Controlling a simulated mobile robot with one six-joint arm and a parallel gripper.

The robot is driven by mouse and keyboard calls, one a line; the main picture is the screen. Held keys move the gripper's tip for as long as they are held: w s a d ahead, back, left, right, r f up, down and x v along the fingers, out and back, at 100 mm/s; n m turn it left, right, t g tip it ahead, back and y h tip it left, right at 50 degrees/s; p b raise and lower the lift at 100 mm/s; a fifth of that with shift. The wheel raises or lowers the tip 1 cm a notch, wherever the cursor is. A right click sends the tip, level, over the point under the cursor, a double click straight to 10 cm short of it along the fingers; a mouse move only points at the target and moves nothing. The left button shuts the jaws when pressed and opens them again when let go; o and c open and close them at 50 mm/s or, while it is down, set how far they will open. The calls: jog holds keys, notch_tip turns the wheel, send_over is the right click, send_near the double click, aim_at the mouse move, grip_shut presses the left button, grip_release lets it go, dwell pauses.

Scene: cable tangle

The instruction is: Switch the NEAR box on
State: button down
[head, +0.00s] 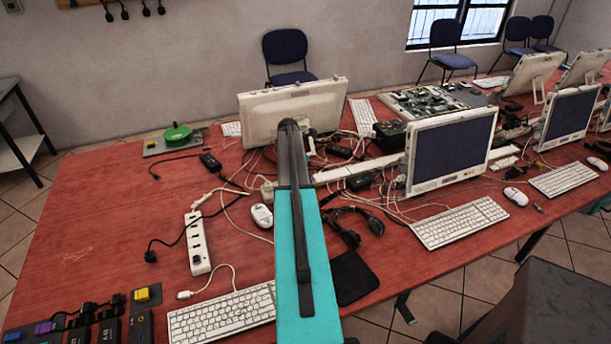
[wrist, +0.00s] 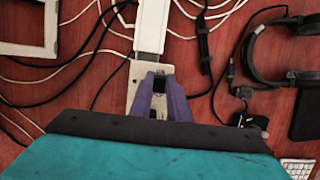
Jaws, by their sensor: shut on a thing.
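In the wrist view the purple fingers of my gripper (wrist: 166,88) are closed over a pale box (wrist: 137,78) at the lower end of a white strip (wrist: 151,26). The jaws are shut on a small dark part there, mostly hidden between the fingers. The same pale box (head: 268,190) shows in the head view at the left end of the white strip (head: 358,166), beside my arm. My arm hides the gripper in that view. Whether this is the NEAR box, and its switch position, I cannot tell.
Cables run all around the gripper. A white mouse (head: 262,216), a headset (head: 347,226), a white power strip (head: 198,243) and a monitor (head: 292,108) stand close by. Dark boxes, one with a yellow button (head: 141,295), lie at the lower left.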

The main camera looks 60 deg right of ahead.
jog(key=shift+s+d+f+t+y, duration=0.15)
jog(key=shift+t+y, duration=0.15)
jog(key=shift+y, duration=0.2)
jog(key=shift+s+d+r+t+y, duration=0.15)
jog(key=shift+t+y, duration=0.15)
jog(key=shift+y, duration=0.2)
jog(key=shift+f, duration=0.1)
jog(key=c, duration=1.7)
grip_release()
jog(key=shift+r, duration=0.2)
jog(key=shift+w+a+r+b, duration=0.15)
jog(key=shift+r+b, duration=0.55)
jog(key=shift+r, duration=1.55)
jog(key=shift+a+r+b, duration=0.1)
jog(key=shift+r+b, duration=0.6)
jog(key=shift+r, duration=1.55)
jog(key=shift+w+a+r+b, duration=0.15)
jog(key=shift+r+b, duration=0.55)
jog(key=shift+r, duration=1.55)
